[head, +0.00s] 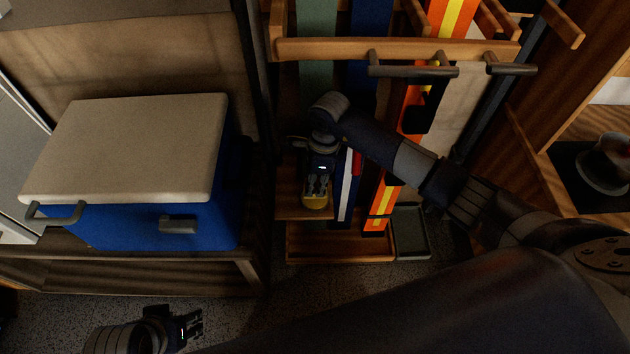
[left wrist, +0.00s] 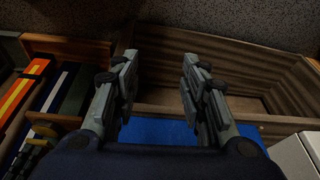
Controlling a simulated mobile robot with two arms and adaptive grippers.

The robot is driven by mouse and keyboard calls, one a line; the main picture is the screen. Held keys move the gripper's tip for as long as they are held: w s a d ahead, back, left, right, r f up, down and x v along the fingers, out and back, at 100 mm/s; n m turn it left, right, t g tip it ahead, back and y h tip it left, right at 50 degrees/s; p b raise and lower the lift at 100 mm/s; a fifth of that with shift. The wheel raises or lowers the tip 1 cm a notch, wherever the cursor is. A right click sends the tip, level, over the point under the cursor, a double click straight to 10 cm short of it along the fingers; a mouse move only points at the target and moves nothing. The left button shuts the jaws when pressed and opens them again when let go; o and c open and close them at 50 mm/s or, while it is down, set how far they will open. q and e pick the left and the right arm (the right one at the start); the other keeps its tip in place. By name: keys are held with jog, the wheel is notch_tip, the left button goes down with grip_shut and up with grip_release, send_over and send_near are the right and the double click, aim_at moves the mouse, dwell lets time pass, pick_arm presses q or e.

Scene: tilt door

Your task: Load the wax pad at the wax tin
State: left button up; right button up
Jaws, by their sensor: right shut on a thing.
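My right gripper (head: 317,188) points down over a wooden shelf, left of the upright strips. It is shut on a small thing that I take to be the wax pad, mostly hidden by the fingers. A round yellow thing (head: 315,204), perhaps the wax tin, shows right at its fingertips. I cannot tell whether pad and tin touch. My left gripper (head: 190,326) is low at the left in the head view. In the left wrist view the left gripper (left wrist: 158,85) is open, with nothing between its fingers.
A blue cooler (head: 165,235) with a pale lid (head: 135,145) stands on a wooden bench at the left. Striped orange strips (head: 385,200) stand in a wooden rack (head: 340,256). A grey tray (head: 411,240) sits beside them. Speckled floor (head: 250,315) is free in front.

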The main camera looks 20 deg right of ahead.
jog(key=shift+r+p, duration=0.55)
jog(key=shift+r, duration=0.35)
pick_arm(q)
jog(key=s+p+x, duration=0.1)
jog(key=x, duration=0.7)
jog(key=shift+f, duration=0.35)
pick_arm(e)
jog(key=shift+r, duration=1.1)
pick_arm(q)
jog(key=shift+s+d, duration=0.1)
